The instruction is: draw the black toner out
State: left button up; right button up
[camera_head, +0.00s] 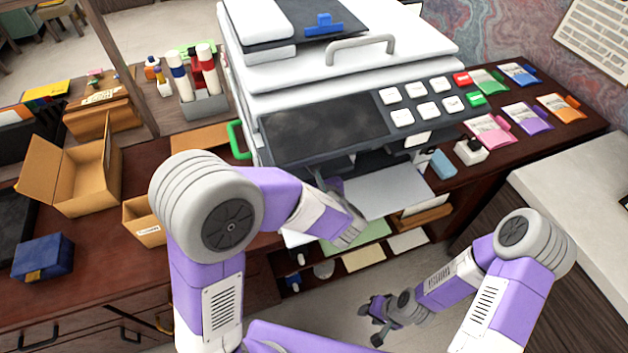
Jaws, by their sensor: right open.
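The large white printer (420,62) stands on the dark desk with its dark control panel facing me. Below the panel its front is open, with a dark inside and a pale flap (385,193) folded out. I cannot make out a black toner; the opening is partly covered by my left arm. My right gripper (371,320) is open and empty, low in front of the desk, over the floor and well away from the printer.
An open cardboard box (68,180), a smaller box (145,222) and a blue box (42,257) stand on the left. A grey holder (203,104) with white tubes stands beside the printer. Coloured packets (527,117) lie on the right. Low shelves with papers are beneath the printer.

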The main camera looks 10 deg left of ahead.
pick_arm(q)
jog(key=shift+w+a+f, duration=0.1)
jog(key=shift+w+a, duration=0.05)
jog(key=shift+w, duration=0.1)
grip_shut()
jog(key=c, duration=0.6)
grip_release()
grip_shut()
